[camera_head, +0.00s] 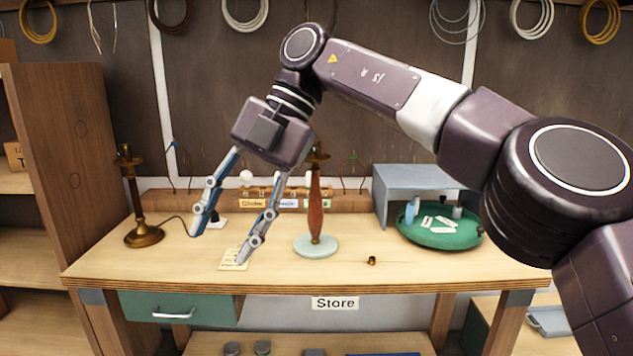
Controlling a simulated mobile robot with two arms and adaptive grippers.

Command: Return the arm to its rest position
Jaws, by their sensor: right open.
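My right arm comes in from the right and arches over the wooden workbench (180,265). Its gripper (218,246) points down, with two blue-grey fingers apart and nothing between them. The fingertips are above or near the left-middle of the bench top, close to a small pale card (229,266). A brass lamp base (144,236) with a dark cord stands to their left. A lamp with a reddish-brown wooden stem (315,208) and a pale round base stands to their right. My left gripper is not in view.
A green round tray (440,237) with small parts sits by a grey-blue shelf (425,172) at the right. A small brass piece (372,260) lies at front. A labelled wooden rail (160,202) runs along the back. A wooden cabinet (65,160) stands left.

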